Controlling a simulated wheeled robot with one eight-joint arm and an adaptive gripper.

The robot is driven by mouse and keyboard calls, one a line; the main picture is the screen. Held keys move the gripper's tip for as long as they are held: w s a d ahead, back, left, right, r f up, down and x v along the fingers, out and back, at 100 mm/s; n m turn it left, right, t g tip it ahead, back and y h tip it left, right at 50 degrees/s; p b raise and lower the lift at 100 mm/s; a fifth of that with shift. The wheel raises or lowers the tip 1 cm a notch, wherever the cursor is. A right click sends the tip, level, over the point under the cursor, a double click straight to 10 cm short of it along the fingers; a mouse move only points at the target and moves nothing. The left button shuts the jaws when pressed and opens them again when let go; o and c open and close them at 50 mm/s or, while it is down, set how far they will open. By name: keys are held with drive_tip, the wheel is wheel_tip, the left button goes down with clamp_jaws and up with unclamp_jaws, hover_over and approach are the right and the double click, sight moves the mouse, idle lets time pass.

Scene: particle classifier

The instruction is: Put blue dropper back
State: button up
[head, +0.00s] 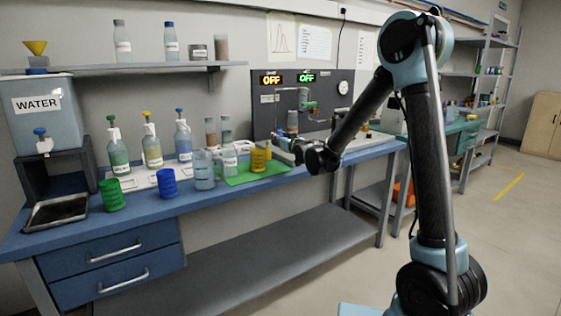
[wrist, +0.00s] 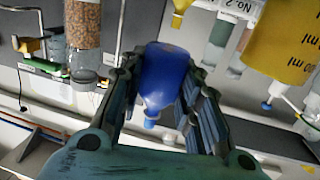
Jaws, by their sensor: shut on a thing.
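The blue dropper (wrist: 165,82) is held between the two dark fingers of my gripper (wrist: 160,68) in the wrist view. It has a rounded blue body, and its narrower, lighter blue end points toward the bottom of the picture. The fingers press it from both sides. In the head view my gripper is at the bench's front edge, near the green mat (head: 262,172), mostly hidden by my dark wrist. I cannot make out the held dropper there. A small yellow dropper-like piece (wrist: 180,12) shows at the top of the wrist view.
The yellow measuring cup (head: 258,160) stands on the mat, with clear bottles beside it. The blue cup (head: 167,184) and green cup (head: 112,196) stand to the left. Several pump bottles stand behind on a white tray (head: 140,182). A dark panel (head: 270,122) backs the bench.

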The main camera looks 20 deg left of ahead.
sight(279, 166)
drive_tip(key=shift+f, duration=4.8)
drive_tip(key=o, duration=1.1)
drive_tip(key=shift+f, duration=0.1)
drive_tip(key=shift+c, duration=0.2)
